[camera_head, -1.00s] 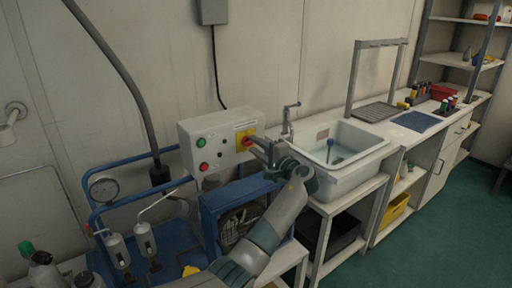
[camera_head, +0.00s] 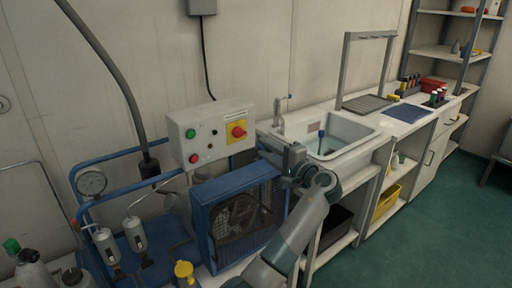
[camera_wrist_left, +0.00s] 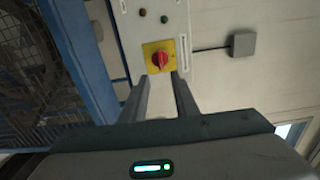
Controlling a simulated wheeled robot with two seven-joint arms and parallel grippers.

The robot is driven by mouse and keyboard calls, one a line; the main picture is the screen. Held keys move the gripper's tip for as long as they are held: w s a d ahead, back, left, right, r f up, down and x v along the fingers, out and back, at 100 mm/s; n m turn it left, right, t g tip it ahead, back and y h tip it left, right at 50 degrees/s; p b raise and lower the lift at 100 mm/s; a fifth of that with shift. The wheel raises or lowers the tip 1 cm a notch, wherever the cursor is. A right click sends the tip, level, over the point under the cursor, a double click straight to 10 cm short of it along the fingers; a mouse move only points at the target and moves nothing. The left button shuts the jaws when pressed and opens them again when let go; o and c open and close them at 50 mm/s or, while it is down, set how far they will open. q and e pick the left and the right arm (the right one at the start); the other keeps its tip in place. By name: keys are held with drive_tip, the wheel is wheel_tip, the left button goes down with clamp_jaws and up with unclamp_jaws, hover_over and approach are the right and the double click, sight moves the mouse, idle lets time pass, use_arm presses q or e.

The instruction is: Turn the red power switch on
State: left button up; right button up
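The red power switch (camera_head: 239,131) is a rotary knob on a yellow plate, at the right end of a pale control box (camera_head: 212,146) on the wall. In the left wrist view the knob (camera_wrist_left: 159,61) lies just beyond the fingertips. I cannot tell its exact turn position. My left gripper (camera_head: 264,147) is to the right of and slightly below the switch, in front of the box. In the wrist view its two fingers (camera_wrist_left: 163,79) are apart with nothing between them, and a gap separates them from the knob. My right gripper is not in view.
The box also carries a green button (camera_head: 190,133), a red one (camera_head: 194,158) and small lamps. Below stands a blue-framed fan unit (camera_head: 238,214). A sink (camera_head: 343,137) is at the right, a pressure gauge (camera_head: 91,182) at the left. A grey wall box (camera_wrist_left: 243,44) shows beyond.

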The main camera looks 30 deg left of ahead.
use_arm(q)
drive_tip(key=b+v, duration=0.1)
drive_tip(key=v, duration=0.6)
idle(0.4)
drive_tip(key=d+f+m+t+h, duration=0.2)
drive_tip(key=f+m+h, duration=0.15)
drive_tip(key=f, duration=1.25)
drive_tip(key=d+f+m+t+h, duration=0.1)
drive_tip(key=d+f+m+h, duration=0.3)
drive_tip(key=f, duration=1.3)
drive_tip(key=s+d+f+n+h, duration=0.2)
drive_tip(key=s+f+h, duration=0.35)
drive_tip(key=f, duration=0.85)
drive_tip(key=s+d+f+n+g+h, duration=0.2)
drive_tip(key=s+d+f+h, duration=0.15)
drive_tip(key=s+f, duration=1.2)
drive_tip(key=s+d+f+n+h, duration=0.1)
drive_tip(key=s+f+n, duration=0.2)
drive_tip(key=s, duration=0.8)
drive_tip(key=s+d+f+n+g, duration=0.1)
drive_tip(key=s+f+n, duration=0.2)
drive_tip(key=s+f, duration=0.3)
drive_tip(key=s, duration=0.5)
drive_tip(key=shift+s+h, duration=0.2)
drive_tip(key=shift+h, duration=0.15)
drive_tip(key=shift+a, duration=0.1)
